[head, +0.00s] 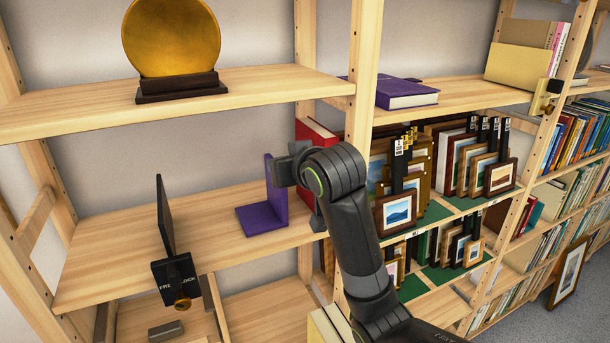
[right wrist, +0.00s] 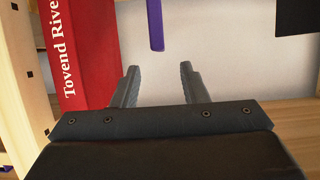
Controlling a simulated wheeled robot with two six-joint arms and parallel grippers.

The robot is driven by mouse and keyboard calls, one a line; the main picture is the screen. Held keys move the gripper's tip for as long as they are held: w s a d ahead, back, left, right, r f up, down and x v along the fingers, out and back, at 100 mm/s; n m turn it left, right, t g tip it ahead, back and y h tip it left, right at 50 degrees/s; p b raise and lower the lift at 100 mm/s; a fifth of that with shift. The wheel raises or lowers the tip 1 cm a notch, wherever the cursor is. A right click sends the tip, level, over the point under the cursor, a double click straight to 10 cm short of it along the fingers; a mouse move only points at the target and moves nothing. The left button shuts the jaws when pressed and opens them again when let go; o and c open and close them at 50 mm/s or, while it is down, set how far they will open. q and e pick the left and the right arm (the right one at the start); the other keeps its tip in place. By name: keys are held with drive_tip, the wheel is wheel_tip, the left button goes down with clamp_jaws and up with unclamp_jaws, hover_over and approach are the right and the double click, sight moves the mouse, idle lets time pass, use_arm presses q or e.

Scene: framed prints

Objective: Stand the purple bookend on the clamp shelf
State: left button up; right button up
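The purple bookend (head: 261,218) is L-shaped and stands upright on the middle shelf (head: 120,250), its flat base on the boards. A black upright plate (head: 165,215) stands left of it, with a black lettered clamp block (head: 174,270) and brass knob (head: 182,303) at the shelf's front edge. My right gripper (head: 278,168) is beside the top of the bookend's upright; its fingertips are hard to make out there. In the right wrist view its fingers (right wrist: 162,88) are apart with nothing between them, and a purple upright edge (right wrist: 155,25) shows beyond them. My left gripper is not in view.
A red book (head: 316,134) stands behind my right gripper, near the shelf post (head: 362,80); it also shows in the right wrist view (right wrist: 78,55). The upper shelf (head: 255,90) overhangs, bearing a gold disc (head: 170,38). Bare boards lie between bookend and black plate.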

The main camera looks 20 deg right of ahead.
drive_tip(key=p+v, duration=0.1)
drive_tip(key=v, duration=0.8)
